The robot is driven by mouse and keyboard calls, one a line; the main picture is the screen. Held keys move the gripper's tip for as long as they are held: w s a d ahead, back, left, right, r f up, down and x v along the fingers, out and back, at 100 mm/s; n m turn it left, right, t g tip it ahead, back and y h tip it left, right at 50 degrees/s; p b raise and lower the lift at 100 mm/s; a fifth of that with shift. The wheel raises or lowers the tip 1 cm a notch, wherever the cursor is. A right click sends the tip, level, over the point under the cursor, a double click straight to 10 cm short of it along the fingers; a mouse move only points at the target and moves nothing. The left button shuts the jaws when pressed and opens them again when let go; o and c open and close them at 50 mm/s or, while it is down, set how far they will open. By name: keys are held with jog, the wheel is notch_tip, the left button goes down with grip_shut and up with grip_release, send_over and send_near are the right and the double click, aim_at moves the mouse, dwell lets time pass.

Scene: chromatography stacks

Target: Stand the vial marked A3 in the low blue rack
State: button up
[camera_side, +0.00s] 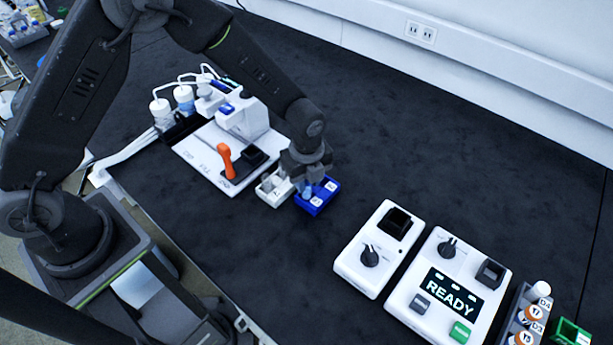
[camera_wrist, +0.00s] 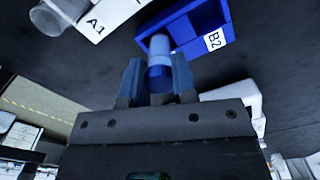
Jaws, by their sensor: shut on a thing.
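My gripper (camera_side: 306,178) is low over the near-left part of the low blue rack (camera_side: 318,205). In the wrist view, my gripper (camera_wrist: 157,78) is shut on a small vial (camera_wrist: 159,62) with a pale body and a darker blue end. No mark on the vial is readable. The vial's far end overlaps an open slot of the blue rack (camera_wrist: 208,17), which carries a B2 label. I cannot tell how deep the vial sits in that slot.
A white rack (camera_side: 268,194) stands just left of the blue rack; its A1 label shows in the wrist view. A white board (camera_side: 205,165) with an orange-handled device (camera_side: 226,160) is further left. White consoles, one reading READY (camera_side: 448,290), stand right. The dark bench behind is clear.

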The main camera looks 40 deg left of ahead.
jog(key=shift+f, duration=0.85)
jog(key=o, duration=1)
jog(key=shift+r, duration=4.05)
jog(key=s+a+r+n+t, duration=0.2)
jog(key=s+a+r+n, duration=0.35)
jog(key=r+n, duration=0.35)
jog(key=s+a+r+n+t, duration=0.2)
jog(key=s+a+r+n, duration=0.35)
jog(key=r, duration=0.55)
jog(key=s+a+r+n+t, duration=0.1)
jog(key=s+r+n, duration=0.1)
jog(key=s+n, duration=0.6)
jog(key=shift+s+a+t, duration=0.3)
jog(key=shift+s, duration=0.4)
